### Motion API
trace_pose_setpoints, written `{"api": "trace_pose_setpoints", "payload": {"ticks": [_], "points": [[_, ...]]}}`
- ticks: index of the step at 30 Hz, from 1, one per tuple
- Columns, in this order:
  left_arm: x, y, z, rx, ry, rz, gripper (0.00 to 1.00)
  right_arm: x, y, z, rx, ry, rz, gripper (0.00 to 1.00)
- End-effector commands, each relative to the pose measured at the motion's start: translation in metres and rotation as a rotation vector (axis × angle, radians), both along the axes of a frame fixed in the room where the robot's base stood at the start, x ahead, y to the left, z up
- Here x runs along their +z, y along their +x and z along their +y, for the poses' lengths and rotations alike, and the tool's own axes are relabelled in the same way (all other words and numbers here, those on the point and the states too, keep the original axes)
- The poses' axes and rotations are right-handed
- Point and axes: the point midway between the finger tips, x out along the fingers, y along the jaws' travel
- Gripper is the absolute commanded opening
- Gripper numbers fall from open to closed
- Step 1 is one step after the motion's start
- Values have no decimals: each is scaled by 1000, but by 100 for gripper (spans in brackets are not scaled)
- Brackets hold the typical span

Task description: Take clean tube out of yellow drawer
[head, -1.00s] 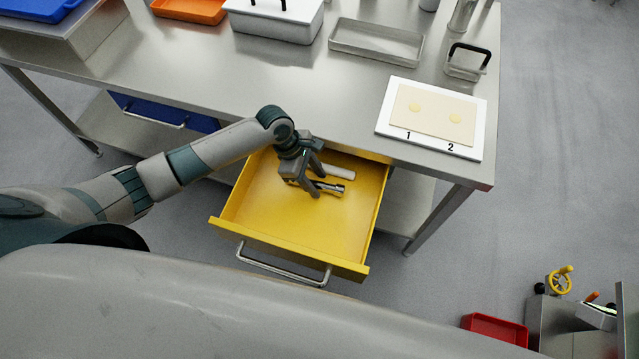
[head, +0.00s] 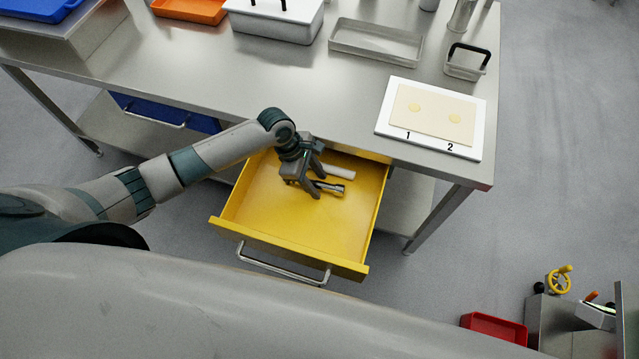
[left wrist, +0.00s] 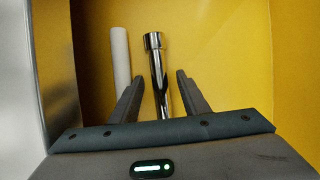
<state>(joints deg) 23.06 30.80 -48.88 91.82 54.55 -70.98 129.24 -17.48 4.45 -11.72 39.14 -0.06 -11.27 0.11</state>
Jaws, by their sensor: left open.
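The yellow drawer (head: 310,225) is pulled out below the table. Two tubes lie in it: a shiny metal tube (head: 336,188) and a whitish tube (head: 338,172) beside it, toward the table. My left gripper (head: 318,184) is open inside the drawer. In the left wrist view the shiny metal tube (left wrist: 157,70) lies between the two open fingers (left wrist: 156,95), apart from both as far as I see. The white tube (left wrist: 121,60) lies outside the left finger. Which tube is the clean one I cannot tell for sure. My right gripper is not in view.
The steel table (head: 290,80) overhangs the drawer's back. On it are a white board (head: 470,152) with two pasta spots, a steel tray (head: 345,48), a white lidded box (head: 262,22) and an orange tray (head: 200,10). A blue drawer (head: 200,124) is at the left.

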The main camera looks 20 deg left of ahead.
Motion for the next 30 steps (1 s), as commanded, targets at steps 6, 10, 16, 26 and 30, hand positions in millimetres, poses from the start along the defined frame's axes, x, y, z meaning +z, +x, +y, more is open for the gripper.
{"api": "trace_pose_setpoints", "payload": {"ticks": [6,10,16,26,30], "points": [[-1,0,0,0,0,0,20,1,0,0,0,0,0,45],[-1,0,0,0,0,0,0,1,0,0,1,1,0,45],[-1,0,0,0,0,0,0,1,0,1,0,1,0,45],[-1,0,0,0,0,1,0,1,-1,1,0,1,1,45],[-1,0,0,0,0,1,0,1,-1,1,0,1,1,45]]}}
